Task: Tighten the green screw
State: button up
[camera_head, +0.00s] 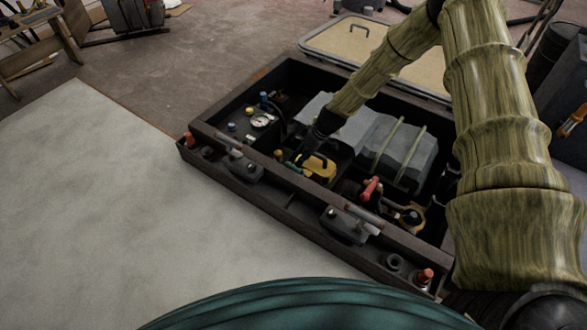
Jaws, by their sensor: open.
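A small green piece (295,170), which looks like the green screw, sits inside the dark open box near its front wall, left of a yellow part. It is small and partly covered, so its head is not clear. My gripper (301,160) reaches down into the box from the upper right, with its dark fingers just above or beside the green piece. The fingers are open. I cannot tell whether they touch the green piece.
The dark box (220,160) has raised walls around my gripper. A yellow part (319,167), a red-handled part (371,189), a round gauge (262,121) and grey strapped blocks (400,150) stand close by. A pale panel (90,210) lies clear at left.

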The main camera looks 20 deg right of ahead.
aim_at(293, 166)
jog(key=b+x, duration=0.3)
jog(key=x, duration=0.4)
grip_shut()
